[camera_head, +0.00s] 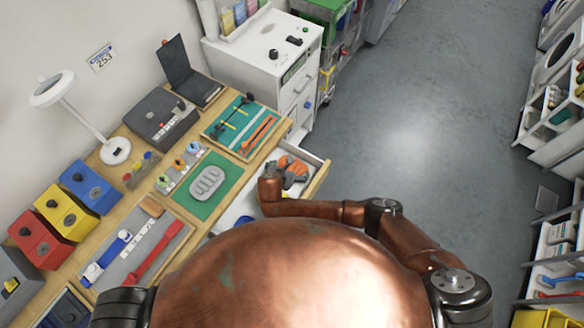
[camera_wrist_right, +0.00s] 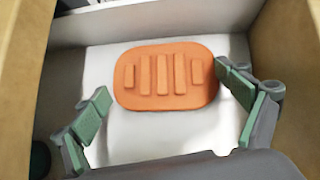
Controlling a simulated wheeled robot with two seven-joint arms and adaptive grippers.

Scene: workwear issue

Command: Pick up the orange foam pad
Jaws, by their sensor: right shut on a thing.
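The orange foam pad (camera_wrist_right: 166,75) is a rounded slab with several raised bars. It is inside the open drawer (camera_wrist_right: 25,60), over its white bottom. My right gripper (camera_wrist_right: 168,88) has its green-padded fingers on either side of the pad and is shut on it. The right fingertip meets the pad's right edge; contact at the left is less clear. Whether the pad is off the drawer bottom I cannot tell. In the head view the pad (camera_head: 297,169) shows partly behind my right gripper (camera_head: 289,175). My left gripper is out of view.
The drawer's walls stand close around my right gripper. The wooden bench (camera_head: 205,227) beside it carries a green mat (camera_head: 228,172) with a grey pad, a tool board and coloured boxes. A white cabinet (camera_head: 262,70) stands behind.

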